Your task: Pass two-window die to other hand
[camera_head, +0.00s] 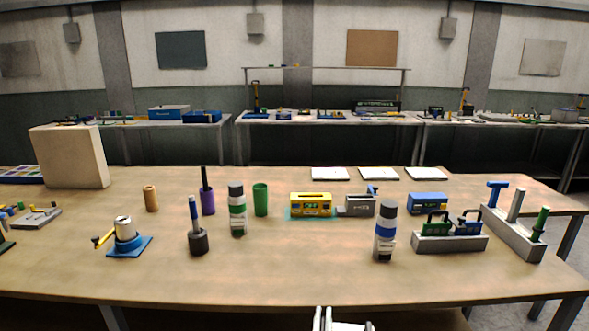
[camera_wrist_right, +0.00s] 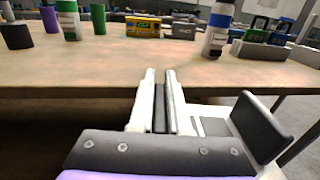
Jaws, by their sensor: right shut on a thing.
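My right gripper (camera_wrist_right: 160,76) points at the table's front edge in the wrist view. Its white fingers are close together on a narrow dark thing (camera_wrist_right: 160,108) that I cannot make out clearly. In the head view the right gripper (camera_head: 339,320) shows only at the bottom edge, in front of the table. My left gripper is not in view. A green die (camera_head: 433,230) and a blue die (camera_head: 467,225), both with handles, stand in a grey rack (camera_head: 450,244) at the right. I cannot tell which is the two-window die, as any windows are too small to see.
A yellow device (camera_head: 311,205) stands mid-table beside a grey block (camera_head: 356,206). Bottles (camera_head: 237,212) (camera_head: 385,235), a green cup (camera_head: 260,199) and a blue-based stand (camera_head: 128,240) are around it. A grey holder (camera_head: 514,232) is at right. The front middle of the table (camera_head: 290,270) is clear.

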